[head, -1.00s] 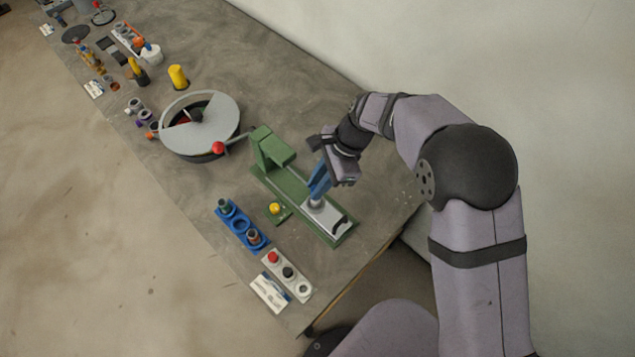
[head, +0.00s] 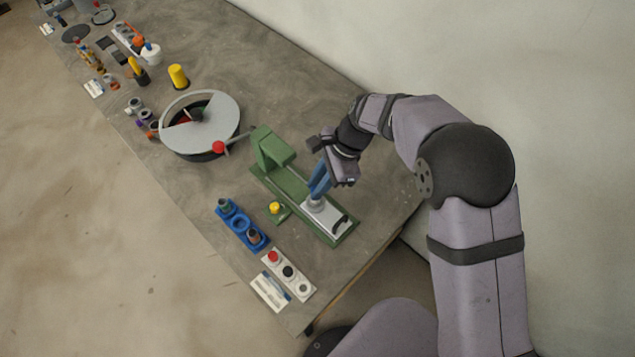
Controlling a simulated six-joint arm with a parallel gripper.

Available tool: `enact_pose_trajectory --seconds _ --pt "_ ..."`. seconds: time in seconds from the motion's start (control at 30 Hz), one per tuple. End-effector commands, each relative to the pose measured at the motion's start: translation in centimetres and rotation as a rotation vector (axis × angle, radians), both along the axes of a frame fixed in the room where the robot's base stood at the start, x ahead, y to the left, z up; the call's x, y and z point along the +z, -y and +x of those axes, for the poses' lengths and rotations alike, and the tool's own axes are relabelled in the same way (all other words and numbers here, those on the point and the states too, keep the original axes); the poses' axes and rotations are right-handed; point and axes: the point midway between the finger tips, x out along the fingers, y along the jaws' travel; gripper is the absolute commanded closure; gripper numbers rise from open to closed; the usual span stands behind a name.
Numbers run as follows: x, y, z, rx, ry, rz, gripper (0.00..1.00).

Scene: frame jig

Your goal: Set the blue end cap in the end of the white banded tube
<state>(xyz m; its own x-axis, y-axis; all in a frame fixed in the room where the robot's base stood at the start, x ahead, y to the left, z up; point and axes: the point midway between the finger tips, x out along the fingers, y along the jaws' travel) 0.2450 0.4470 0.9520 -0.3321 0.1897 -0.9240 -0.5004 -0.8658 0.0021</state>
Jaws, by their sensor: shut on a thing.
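My gripper (head: 319,186) points down over the green jig (head: 291,188), with its blue fingers close together. It is shut on a small pale grey, round piece (head: 315,203) at the fingertips. The piece sits at or just above the jig's white plate (head: 332,221); I cannot tell whether it touches. I cannot make out bands on it or tell whether it is the white tube. No blue end cap can be told apart for certain; the fingers may hide it.
A blue rack (head: 241,226) with tube-like pieces and a white tray (head: 291,271) with red, dark and pale round pieces stand left of the jig. A yellow knob (head: 275,207) is beside the jig. A grey round drum (head: 222,108) with a red-knobbed handle stands behind.

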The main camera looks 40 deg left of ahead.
Motion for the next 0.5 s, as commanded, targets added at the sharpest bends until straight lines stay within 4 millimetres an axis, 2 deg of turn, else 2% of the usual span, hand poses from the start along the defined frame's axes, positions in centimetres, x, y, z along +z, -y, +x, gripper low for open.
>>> enact_pose_trajectory --seconds 0.5 --pt "-0.94 -0.01 0.0 0.0 0.0 0.0 1.0"
